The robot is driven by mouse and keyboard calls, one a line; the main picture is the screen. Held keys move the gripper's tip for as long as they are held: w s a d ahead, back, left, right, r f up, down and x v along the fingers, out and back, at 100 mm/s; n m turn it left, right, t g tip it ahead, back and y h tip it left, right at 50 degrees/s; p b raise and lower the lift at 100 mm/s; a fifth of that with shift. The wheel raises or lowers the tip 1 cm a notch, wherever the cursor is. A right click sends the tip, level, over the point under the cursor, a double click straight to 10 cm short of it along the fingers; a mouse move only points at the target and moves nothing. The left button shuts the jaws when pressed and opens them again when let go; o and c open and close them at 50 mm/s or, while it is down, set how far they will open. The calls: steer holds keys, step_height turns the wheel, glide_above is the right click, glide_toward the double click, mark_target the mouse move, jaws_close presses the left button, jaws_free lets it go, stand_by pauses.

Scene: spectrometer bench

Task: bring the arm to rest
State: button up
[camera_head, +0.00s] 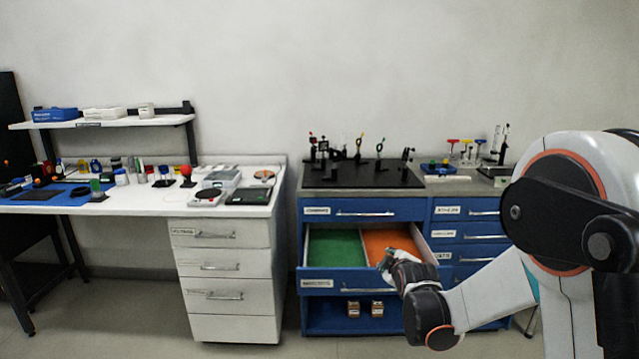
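My gripper (386,262) is at the end of my arm, which reaches in from the right. It is over or just in front of the right side of an open drawer (331,284) in the blue cabinet. The fingers are small and dark here, and I cannot tell whether they are open or shut or whether they hold anything. The drawer has a green-lined left section and an orange-lined right section, and my gripper and wrist hide part of the orange one. No object is clearly visible in either section.
The blue cabinet (318,321) carries a black optical board (340,180) with several posts. Two small brown boxes stand on its lower shelf. A white bench (283,190) with drawers and many small items stands left. Open floor lies between the bench and the dark table frame.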

steer(key=s+r+m+g, duration=0.25)
steer(key=s+r, duration=0.25)
steer(key=s, duration=0.5)
steer(key=s+r+m+g, duration=0.1)
steer(key=s+r+m, duration=0.35)
steer(key=s, duration=0.55)
steer(key=s+f+m+g, duration=0.2)
steer(key=s+m, duration=0.2)
steer(key=s, duration=1.7)
steer(key=shift+s+f+m, duration=0.2)
steer(key=shift+s+m, duration=0.05)
steer(key=shift+m, duration=0.05)
